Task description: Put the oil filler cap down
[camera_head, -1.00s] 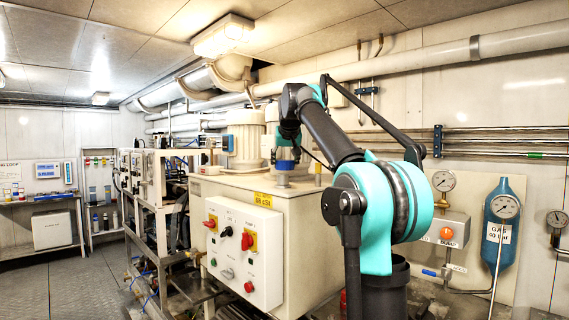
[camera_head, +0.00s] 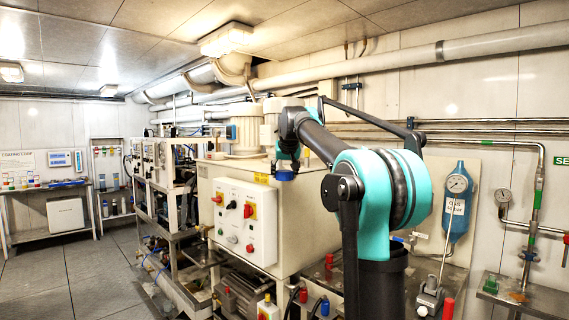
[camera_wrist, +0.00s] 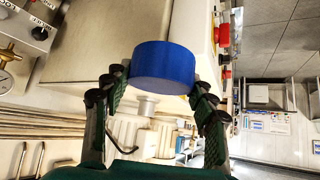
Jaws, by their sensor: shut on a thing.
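The oil filler cap is a round blue cap (camera_wrist: 163,67) in the wrist view. My gripper (camera_wrist: 160,84) is shut on it, with a finger on each side. In the head view the blue cap (camera_head: 284,175) shows small below the end of my arm, in front of the cream tank (camera_head: 305,215) near its top edge. Whether it touches the tank cannot be told. My gripper's fingers are not clear in the head view.
A white control panel (camera_head: 245,221) with knobs sits on the tank's front. A blue gas bottle (camera_head: 457,205) with a gauge hangs at the right. Red and blue fittings (camera_head: 325,307) stand low in front. Open floor (camera_head: 75,275) lies at the left.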

